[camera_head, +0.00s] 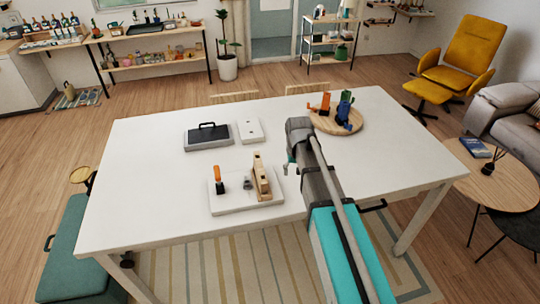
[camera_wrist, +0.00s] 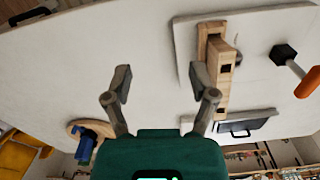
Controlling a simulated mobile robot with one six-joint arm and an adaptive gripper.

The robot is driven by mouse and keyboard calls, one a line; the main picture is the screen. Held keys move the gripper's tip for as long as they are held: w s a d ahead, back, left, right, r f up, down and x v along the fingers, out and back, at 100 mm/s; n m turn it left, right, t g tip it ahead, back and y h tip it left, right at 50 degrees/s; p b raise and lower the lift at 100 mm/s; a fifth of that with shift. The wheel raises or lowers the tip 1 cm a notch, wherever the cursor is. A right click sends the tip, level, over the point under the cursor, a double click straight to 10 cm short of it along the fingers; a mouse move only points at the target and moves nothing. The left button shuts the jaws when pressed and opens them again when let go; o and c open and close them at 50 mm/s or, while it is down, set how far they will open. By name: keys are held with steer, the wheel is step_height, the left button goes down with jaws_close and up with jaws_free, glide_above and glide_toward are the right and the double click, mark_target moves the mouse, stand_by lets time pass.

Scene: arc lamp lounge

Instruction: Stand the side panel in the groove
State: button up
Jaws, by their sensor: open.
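A pale wooden assembly (camera_head: 261,178) stands on the right part of a white board (camera_head: 232,208). In the wrist view the wood (camera_wrist: 222,82) shows a long block with dark notches and an upright piece at one end; I cannot tell clearly which part is the side panel or the groove. My gripper (camera_wrist: 160,82) is open and empty, its fingers apart over bare table, with the wood just right of the right finger. In the head view my gripper (camera_head: 291,165) hangs right of the board, partly hidden by my arm.
A mallet with an orange handle (camera_head: 218,174) and a small grey part (camera_head: 248,184) are on the board. Behind are a dark case (camera_head: 208,138) and a white block (camera_head: 249,130). A round wooden tray (camera_head: 352,128) holds coloured figures. The table's left side is clear.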

steer(key=s+d+m, duration=0.1)
steer(key=s+d, duration=1)
steer(key=s, duration=0.4)
steer(key=shift+s+d+m, duration=0.15)
steer(key=shift+s+m, duration=0.1)
steer(key=shift+m, duration=0.15)
steer(key=shift+f, duration=0.1)
step_height(320, 180, down, 9)
steer(key=b, duration=0.9)
steer(key=shift+f+b, duration=0.2)
steer(key=shift+b, duration=0.1)
